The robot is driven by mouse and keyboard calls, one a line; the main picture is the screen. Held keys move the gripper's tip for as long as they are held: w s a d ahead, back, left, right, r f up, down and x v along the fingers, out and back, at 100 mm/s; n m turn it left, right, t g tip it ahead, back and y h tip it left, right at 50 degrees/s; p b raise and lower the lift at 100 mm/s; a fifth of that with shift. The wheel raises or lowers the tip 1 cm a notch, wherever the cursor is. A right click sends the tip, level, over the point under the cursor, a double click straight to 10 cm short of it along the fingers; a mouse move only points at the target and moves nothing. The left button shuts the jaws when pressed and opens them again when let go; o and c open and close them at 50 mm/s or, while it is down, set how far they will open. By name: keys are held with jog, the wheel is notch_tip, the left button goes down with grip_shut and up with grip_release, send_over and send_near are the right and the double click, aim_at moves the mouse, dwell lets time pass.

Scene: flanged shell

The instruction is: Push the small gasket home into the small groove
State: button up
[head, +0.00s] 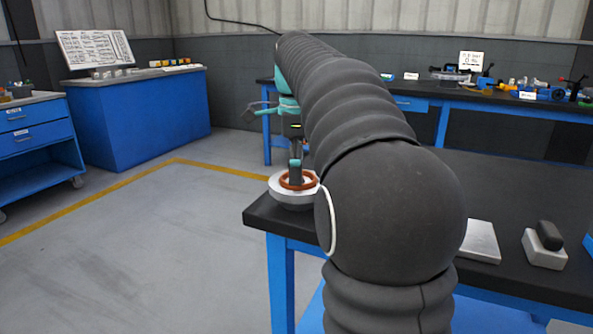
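A pale grey, round flanged shell (290,202) stands at the near left corner of the dark table, partly hidden on its right by my arm. An orange-red ring gasket (284,184) lies on its top; I cannot tell whether it is the small gasket or how deep it sits. My gripper (296,183) points down over the shell, its dark and teal fingertips inside the ring's outline. The fingers look close together, but whether they are shut or touch the gasket is unclear. The grooves cannot be made out.
The dark table (520,205) extends right behind my arm. A flat metal plate (481,241) and a light block with a dark pad (545,246) lie there. A blue workbench (440,98) with tools stands behind. Open floor (150,260) lies left.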

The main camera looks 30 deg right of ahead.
jog(key=shift+r, duration=3.55)
